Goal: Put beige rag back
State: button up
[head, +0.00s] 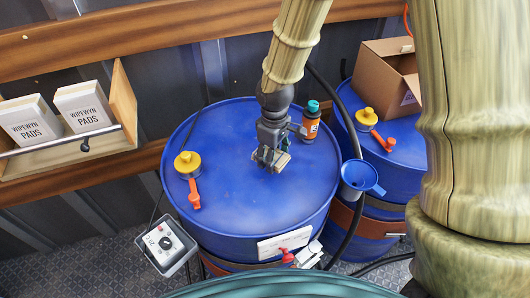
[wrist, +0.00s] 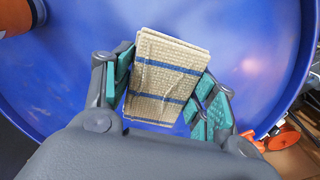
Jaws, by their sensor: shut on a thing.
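The beige rag (wrist: 164,80) is a folded woven cloth with blue stripes. In the wrist view it sits between the green pads of my gripper (wrist: 165,95), which is shut on it. In the head view my gripper (head: 272,160) is over the top of the front blue drum (head: 240,215), with a small part of the rag (head: 282,161) showing at the fingertips. I cannot tell whether the rag touches the drum top.
An orange bottle with a teal cap (head: 311,122) stands right behind my gripper. A yellow cap (head: 187,163) and orange tap (head: 194,194) are on the drum's left. A wooden shelf (head: 124,98) holds wipe pads. An open carton (head: 385,75) sits on the second drum (head: 403,158).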

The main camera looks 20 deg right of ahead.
jog(key=s+n+b, duration=0.1)
jog(key=s+n, duration=0.5)
jog(key=s, duration=0.1)
jog(key=shift+d+r+b, duration=0.15)
jog(key=shift+d+b, duration=0.05)
jog(key=shift+b, duration=0.15)
jog(key=w+p, duration=0.1)
jog(key=w, duration=0.4)
jog(key=w+f+p, duration=0.1)
jog(key=w+p, duration=0.1)
jog(key=w, duration=0.3)
jog(key=w+p, duration=0.1)
jog(key=w, duration=0.4)
jog(key=shift+w+d+f, duration=0.25)
jog(key=shift+w+d, duration=0.05)
jog(key=shift+d, duration=0.1)
jog(key=shift+f+p, duration=0.95)
jog(key=shift+f, duration=0.75)
jog(key=shift+s+f, duration=0.15)
jog(key=shift+f, duration=0.25)
jog(key=o, duration=0.9)
jog(key=shift+o, duration=0.8)
jog(key=shift+f, duration=0.1)
